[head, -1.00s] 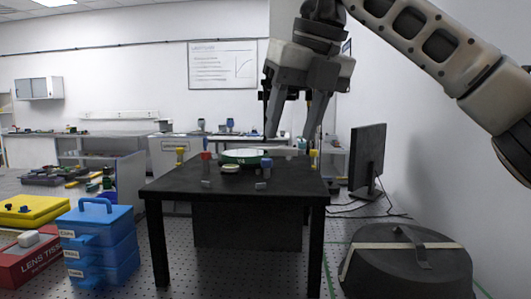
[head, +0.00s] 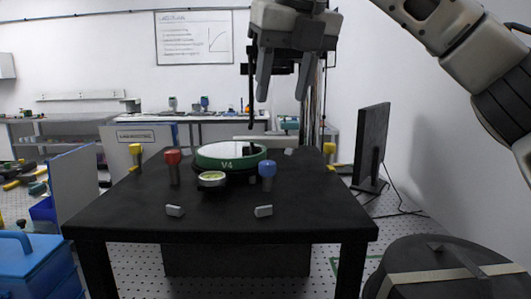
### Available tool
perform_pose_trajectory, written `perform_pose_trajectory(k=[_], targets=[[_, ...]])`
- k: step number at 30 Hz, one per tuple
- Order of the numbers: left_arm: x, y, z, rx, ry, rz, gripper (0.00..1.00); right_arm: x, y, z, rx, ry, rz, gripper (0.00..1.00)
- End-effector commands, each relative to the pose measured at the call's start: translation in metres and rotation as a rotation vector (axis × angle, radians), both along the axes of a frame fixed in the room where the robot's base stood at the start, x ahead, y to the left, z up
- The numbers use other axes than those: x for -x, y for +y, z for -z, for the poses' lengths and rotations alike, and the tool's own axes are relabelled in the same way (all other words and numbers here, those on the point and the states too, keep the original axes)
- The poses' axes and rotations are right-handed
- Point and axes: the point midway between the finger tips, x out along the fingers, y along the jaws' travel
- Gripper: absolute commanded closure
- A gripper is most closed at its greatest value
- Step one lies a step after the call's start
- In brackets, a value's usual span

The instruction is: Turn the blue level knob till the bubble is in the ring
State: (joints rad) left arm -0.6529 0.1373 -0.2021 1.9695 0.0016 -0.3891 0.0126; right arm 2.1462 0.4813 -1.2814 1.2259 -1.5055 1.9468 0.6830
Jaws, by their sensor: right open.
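The blue level knob (head: 267,171) stands upright on the black table (head: 215,222), right of the round bubble level (head: 212,180). The level has a pale yellow-green face; the bubble and ring are too small to make out. Behind it lies a green-rimmed round plate (head: 228,164) marked V4. My right gripper (head: 281,98) hangs above the back of the table, fingers down and apart. It is open and empty, well above the blue knob and touching nothing. My left gripper is not in view.
A red knob (head: 173,165) stands left of the level. Yellow knobs (head: 135,152) (head: 329,150) stand at the table's far corners. Small grey blocks (head: 174,211) (head: 263,211) lie near the front. A monitor (head: 372,146) stands behind right; a black case (head: 430,272) sits at front right.

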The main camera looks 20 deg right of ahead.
Motion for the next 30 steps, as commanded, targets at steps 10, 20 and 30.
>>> perform_pose_trajectory(k=[10, 20, 30], targets=[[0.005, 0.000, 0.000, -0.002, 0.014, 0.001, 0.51, -0.029, 0.003, 0.072, 0.001, 0.006, 0.001, 0.51], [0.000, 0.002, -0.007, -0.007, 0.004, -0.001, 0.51, -0.049, 0.005, 0.117, 0.000, 0.004, 0.001, 0.51], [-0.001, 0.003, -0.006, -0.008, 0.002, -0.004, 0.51, -0.052, 0.006, 0.125, -0.001, 0.001, 0.001, 0.51]])
